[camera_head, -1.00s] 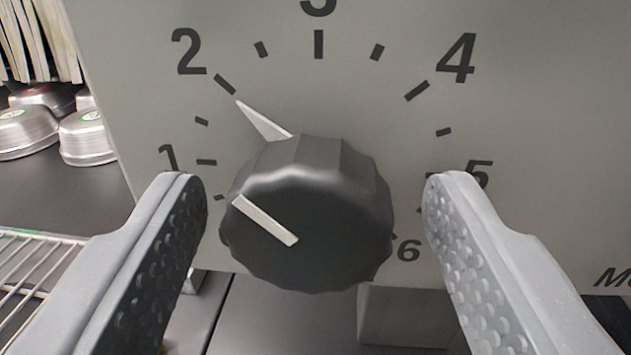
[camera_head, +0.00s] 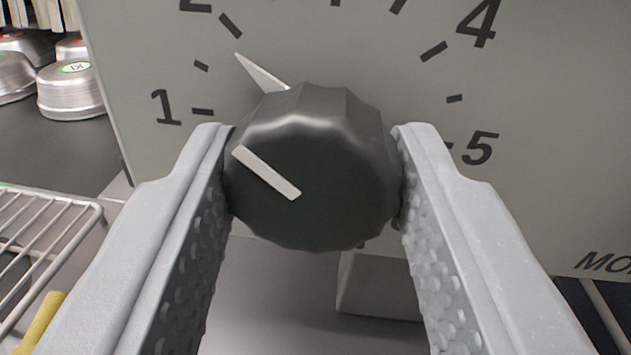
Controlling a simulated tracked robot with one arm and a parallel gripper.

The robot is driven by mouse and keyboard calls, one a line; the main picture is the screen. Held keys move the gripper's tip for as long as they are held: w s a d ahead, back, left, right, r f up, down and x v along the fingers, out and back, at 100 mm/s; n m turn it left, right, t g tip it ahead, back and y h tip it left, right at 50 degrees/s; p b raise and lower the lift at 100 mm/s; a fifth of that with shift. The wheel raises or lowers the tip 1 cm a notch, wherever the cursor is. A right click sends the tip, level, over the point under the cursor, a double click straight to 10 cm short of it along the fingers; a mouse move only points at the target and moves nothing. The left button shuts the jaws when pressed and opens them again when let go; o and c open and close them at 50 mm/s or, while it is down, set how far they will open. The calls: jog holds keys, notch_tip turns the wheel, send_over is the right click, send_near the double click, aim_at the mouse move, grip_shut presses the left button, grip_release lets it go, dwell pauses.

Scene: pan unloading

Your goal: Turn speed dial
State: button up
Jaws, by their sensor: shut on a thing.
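The speed dial (camera_head: 335,205) is a black ridged knob on a grey panel (camera_head: 540,180). It has a white line on its face and a white pointer (camera_head: 262,73) that points up and left, a little below the mark for 2. Printed numbers ring the dial; 1, 4 and 5 show clearly, and the upper ones are cut off by the frame's top. My gripper (camera_head: 312,165) is shut on the dial, with one finger at its left side and one at its right. The lower numbers are mostly hidden behind the dial and right finger.
Stacked silver metal pans (camera_head: 70,92) stand on a dark surface at the upper left. A wire rack (camera_head: 50,232) lies at the left, with something yellow (camera_head: 42,322) below it. A pale block (camera_head: 375,285) juts out under the panel.

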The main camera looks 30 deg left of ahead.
jog(key=n, duration=0.4)
jog(key=shift+d+n, duration=0.1)
jog(key=shift+n, duration=0.2)
jog(key=shift+n+h+p, duration=0.3)
jog(key=shift+n, duration=1)
jog(key=o, duration=1)
jog(key=shift+s, duration=0.1)
jog(key=shift+s+d+r, duration=0.2)
jog(key=shift+s+d, duration=0.05)
jog(key=shift+s, duration=0.15)
jog(key=p+v, duration=0.1)
jog(key=v, duration=1.1)
jog(key=shift+s+d, duration=0.15)
jog(key=shift+s, duration=0.05)
